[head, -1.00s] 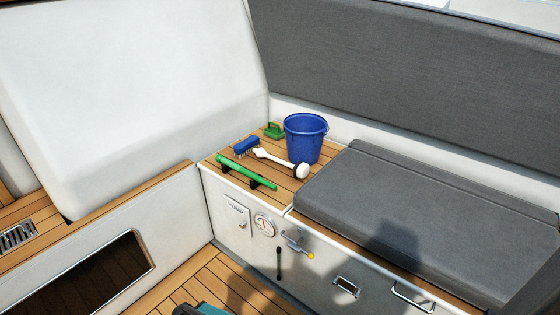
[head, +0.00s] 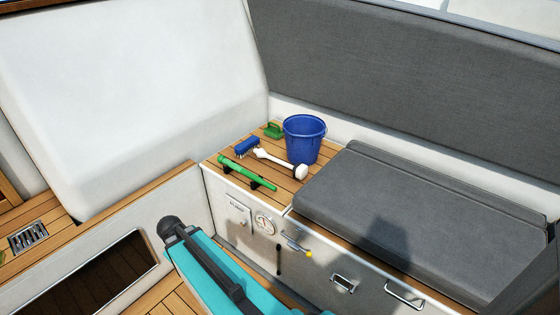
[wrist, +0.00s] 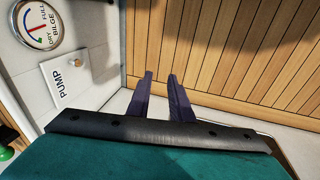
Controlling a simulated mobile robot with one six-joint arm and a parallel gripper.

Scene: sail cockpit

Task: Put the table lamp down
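No table lamp can be made out in either view. My gripper (wrist: 160,76) shows in the wrist view as two dark fingers with a clear gap between them. It is open and nothing shows between the fingers. It is above the slatted wooden floor (wrist: 225,50), close to the white locker front with the pump plate (wrist: 70,78). In the head view my teal arm reaches up from the bottom edge, and I cannot make out the fingers there.
A blue bucket (head: 304,140), a blue brush (head: 246,147), a white-handled tool (head: 280,161), a green bar (head: 247,172) and a green block (head: 273,129) crowd the wooden seat corner. The grey cushion (head: 410,220) is clear. A round gauge (wrist: 38,25) sits on the locker front.

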